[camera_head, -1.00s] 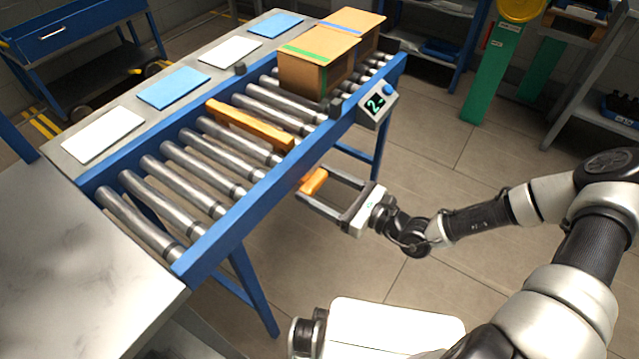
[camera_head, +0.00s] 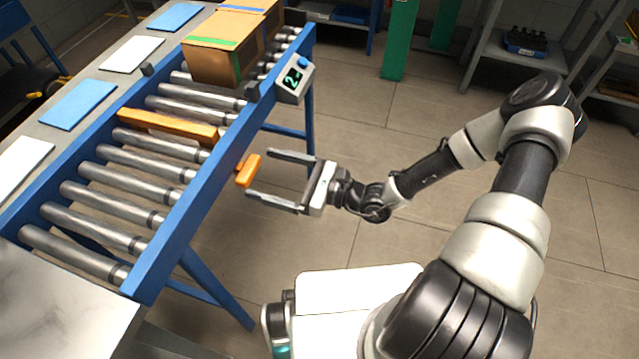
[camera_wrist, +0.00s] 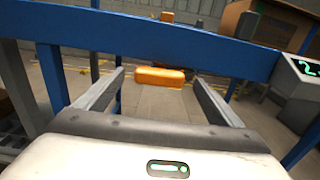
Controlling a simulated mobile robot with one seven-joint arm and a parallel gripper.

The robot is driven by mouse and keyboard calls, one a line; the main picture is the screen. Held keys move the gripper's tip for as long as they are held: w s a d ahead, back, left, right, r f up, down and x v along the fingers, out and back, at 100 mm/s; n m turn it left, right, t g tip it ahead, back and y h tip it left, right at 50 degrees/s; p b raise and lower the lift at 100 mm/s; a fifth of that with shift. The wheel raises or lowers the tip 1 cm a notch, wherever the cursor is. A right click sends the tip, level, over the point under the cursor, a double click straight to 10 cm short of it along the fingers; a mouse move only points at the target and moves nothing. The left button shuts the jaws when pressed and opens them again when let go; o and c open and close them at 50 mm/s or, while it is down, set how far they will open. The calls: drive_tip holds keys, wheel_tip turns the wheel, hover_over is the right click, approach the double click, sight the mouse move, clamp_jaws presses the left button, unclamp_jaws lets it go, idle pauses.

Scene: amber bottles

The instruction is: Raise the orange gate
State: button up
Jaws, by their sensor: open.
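The orange gate (camera_head: 168,126) is a bar lying low across the rollers of the conveyor. Its orange handle (camera_head: 248,170) sticks out past the blue side rail on the robot's side. In the wrist view the handle (camera_wrist: 160,77) shows ahead, between the two fingers and below the blue rail. My gripper (camera_head: 262,174) is open and empty, its fingertips near the handle, one on either side of it in the picture. I cannot tell whether either finger touches it.
The blue conveyor rail (camera_head: 222,150) runs just beyond the fingertips. A control box reading 2 (camera_head: 294,79) is on the rail. Cardboard boxes (camera_head: 212,62) sit on the far rollers. Blue and white sheets lie on the side table. The floor around my arm is clear.

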drive_tip(key=p+v, duration=0.1)
drive_tip(key=v, duration=1.2)
drive_tip(key=shift+d, duration=0.3)
drive_tip(key=shift+s, duration=0.15)
drive_tip(key=s+d+r+n+h, duration=0.3)
drive_tip(key=r+n+h, duration=0.35)
drive_tip(key=r, duration=0.35)
drive_tip(key=s+d+r+n+g+h, duration=0.15)
drive_tip(key=s+r+n+h, duration=0.3)
drive_tip(key=r+n, duration=0.45)
drive_tip(key=s+d+r+n+h, duration=0.3)
drive_tip(key=r+n+h, duration=0.35)
drive_tip(key=r, duration=0.45)
wheel_tip(320, 180, up, 19)
drive_tip(key=p, duration=1.9)
drive_tip(key=shift+w+d+r+y, duration=0.15)
drive_tip(key=shift+w+d+y, duration=0.05)
drive_tip(key=shift+d+y, duration=0.3)
